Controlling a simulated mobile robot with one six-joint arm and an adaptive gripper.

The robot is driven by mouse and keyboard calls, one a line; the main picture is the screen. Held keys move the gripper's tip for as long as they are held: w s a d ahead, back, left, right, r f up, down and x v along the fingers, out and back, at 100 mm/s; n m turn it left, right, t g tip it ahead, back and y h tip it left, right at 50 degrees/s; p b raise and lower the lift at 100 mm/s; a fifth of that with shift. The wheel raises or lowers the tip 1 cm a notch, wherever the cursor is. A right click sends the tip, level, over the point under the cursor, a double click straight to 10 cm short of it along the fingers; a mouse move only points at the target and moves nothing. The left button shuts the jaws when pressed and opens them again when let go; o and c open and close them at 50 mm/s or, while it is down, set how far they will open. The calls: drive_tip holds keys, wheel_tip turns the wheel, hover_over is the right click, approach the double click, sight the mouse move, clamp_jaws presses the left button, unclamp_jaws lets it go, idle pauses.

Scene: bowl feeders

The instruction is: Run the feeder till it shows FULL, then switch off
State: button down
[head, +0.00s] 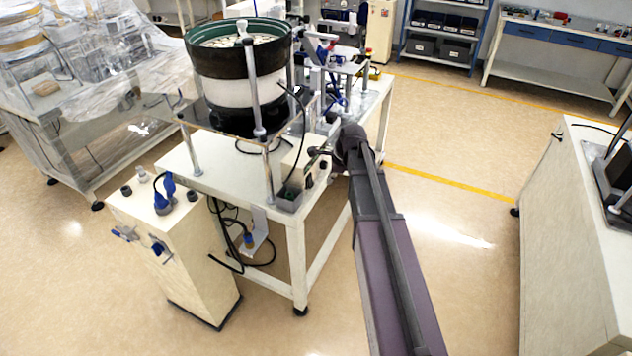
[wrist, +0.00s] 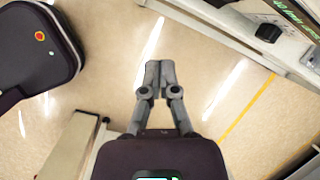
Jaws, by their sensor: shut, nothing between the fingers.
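The bowl feeder (head: 238,65), a dark green bowl with a white lower part, stands on a black plate over a white table and holds pale parts. A pale control box (head: 306,163) is at the table's near right edge. In the wrist view the pale panel (wrist: 255,10) at the upper right carries a black knob (wrist: 268,32) and a dark display strip (wrist: 296,14) with green lettering, cut off and not readable. My gripper (wrist: 158,66) is shut and empty, its fingertips over the floor, apart from the knob. In the head view my gripper (head: 319,151) is small beside the box.
A white cabinet (head: 165,250) with blue connectors and hanging black cables stands at the table's near left. Plastic-draped equipment (head: 60,75) is on the left. A white bench (head: 572,240) is on the right. The floor (head: 465,205) between is clear.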

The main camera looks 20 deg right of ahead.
sight(310, 181)
drive_tip(key=w+d+r+m, duration=0.1)
drive_tip(key=w+d+m, duration=0.2)
drive_tip(key=w+m, duration=0.1)
drive_tip(key=shift+w+d+m+t+y, duration=0.3)
drive_tip(key=shift+w+d+m+t, duration=0.1)
drive_tip(key=shift+m, duration=0.3)
drive_tip(key=shift+f, duration=0.1)
drive_tip(key=shift+w+a+r+b+x, duration=0.25)
drive_tip(key=shift+a+b+x, duration=0.1)
drive_tip(key=shift+b+x, duration=1.55)
drive_tip(key=shift+w+a+r+b+x, duration=0.15)
drive_tip(key=shift+w+a+b+x, duration=0.15)
drive_tip(key=shift+b+x, duration=1.65)
drive_tip(key=shift+w+a+r+b+x, duration=0.35)
drive_tip(key=shift+b+x, duration=0.95)
drive_tip(key=shift+x, duration=1.2)
drive_tip(key=shift+s+a+f, duration=0.1)
drive_tip(key=shift+f, duration=0.05)
